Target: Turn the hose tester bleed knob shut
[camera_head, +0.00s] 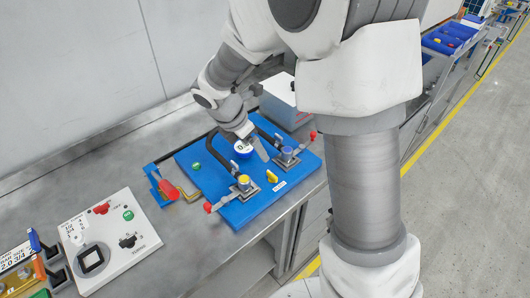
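The hose tester looks to be the blue board (240,215) on the steel bench. A small yellow knob (272,176) stands near its front edge, above a small white label; it may be the bleed knob, but the label is too small to read. My gripper (257,148) points down over the middle of the board, beside a round blue gauge (242,147) with a white face. It is apart from the yellow knob, up and to the left of it. Its fingers are partly hidden, and I cannot tell how wide they are apart.
Two clamped fittings, one yellow-topped (243,181) and one blue-topped (287,152), have red-ended levers on the board. A green button (196,165) is at left. A red-handled tool (168,189) lies beside the board. A white control panel (110,240) stands further left, with bare bench between.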

